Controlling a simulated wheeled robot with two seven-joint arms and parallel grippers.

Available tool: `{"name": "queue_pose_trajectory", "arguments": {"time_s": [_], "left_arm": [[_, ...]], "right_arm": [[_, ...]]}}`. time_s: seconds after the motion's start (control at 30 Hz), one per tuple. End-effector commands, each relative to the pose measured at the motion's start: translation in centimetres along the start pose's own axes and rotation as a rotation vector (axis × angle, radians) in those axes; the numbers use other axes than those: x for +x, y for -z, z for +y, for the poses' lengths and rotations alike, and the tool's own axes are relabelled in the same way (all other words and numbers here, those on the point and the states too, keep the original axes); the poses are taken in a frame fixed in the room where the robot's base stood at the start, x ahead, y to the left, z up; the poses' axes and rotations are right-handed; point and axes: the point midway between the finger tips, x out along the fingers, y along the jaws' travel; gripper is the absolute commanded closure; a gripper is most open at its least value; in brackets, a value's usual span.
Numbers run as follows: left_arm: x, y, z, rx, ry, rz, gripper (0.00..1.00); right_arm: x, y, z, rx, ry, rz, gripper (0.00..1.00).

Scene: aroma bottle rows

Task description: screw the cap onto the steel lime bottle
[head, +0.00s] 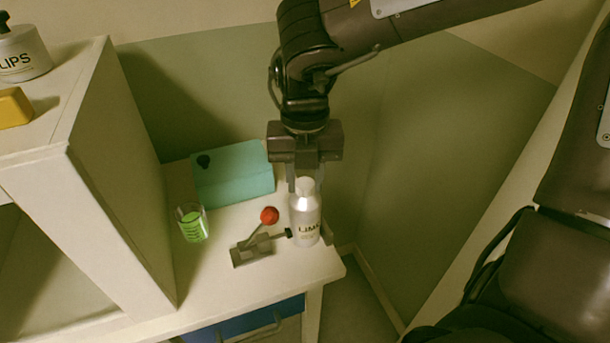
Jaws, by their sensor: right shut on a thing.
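The steel lime bottle (306,222), a silver cylinder with "LIM" legible on its label, stands upright near the right edge of the white table. A pale cap (305,185) is at the bottle's mouth. My right gripper (305,183) points down from above and is shut on the cap; its fingers partly hide it. I cannot tell how far the cap sits on the neck. A grey clamp (252,254) with a red knob (269,215) stands left of the bottle, its dark tip at or close to the bottle's side. My left gripper is not in view.
A teal box (232,178) lies behind the bottle. A beaker with green contents (192,224) stands at left. A tall white cabinet (120,190) bounds the left side, with a bottle (22,58) and a yellow block (13,107) on top. The front table surface is clear.

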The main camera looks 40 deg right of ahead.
Motion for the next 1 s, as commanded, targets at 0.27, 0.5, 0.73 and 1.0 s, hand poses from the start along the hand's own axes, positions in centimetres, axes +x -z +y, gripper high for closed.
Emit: {"name": "queue_pose_trajectory", "arguments": {"time_s": [0.27,0.5,0.73,1.0], "left_arm": [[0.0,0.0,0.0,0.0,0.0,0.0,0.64],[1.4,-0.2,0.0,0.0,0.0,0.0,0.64],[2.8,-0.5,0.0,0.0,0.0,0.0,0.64],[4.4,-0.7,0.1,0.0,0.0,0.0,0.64]], "right_arm": [[0.0,0.0,0.0,0.005,0.0,-0.001,0.93],[0.3,-0.1,0.0,0.202,-0.003,-0.003,0.93],[0.3,-0.1,0.0,0.455,-0.003,-0.001,0.93],[0.3,-0.1,0.0,0.736,-0.002,-0.002,0.93]]}}
